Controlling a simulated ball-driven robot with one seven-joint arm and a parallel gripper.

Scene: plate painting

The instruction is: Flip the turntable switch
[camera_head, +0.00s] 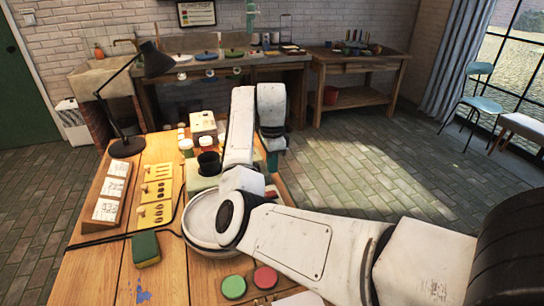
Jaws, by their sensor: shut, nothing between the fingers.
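A pale round turntable (196,222) sits on the wooden table, partly hidden behind my arm. I cannot make out its switch for certain. A pale box (203,122) stands farther back on the table. My gripper (273,162) points down near the table's right edge, beyond the turntable and to the right of a dark cup (209,162). Its fingers are small and dark and partly hidden by my arm. It is shut with nothing in it.
A black lamp (126,147), yellow stencil plates (157,190), a sponge (145,249) and green (233,287) and red (265,277) discs lie on the table. A dark cable runs along the left side. Open floor lies to the right.

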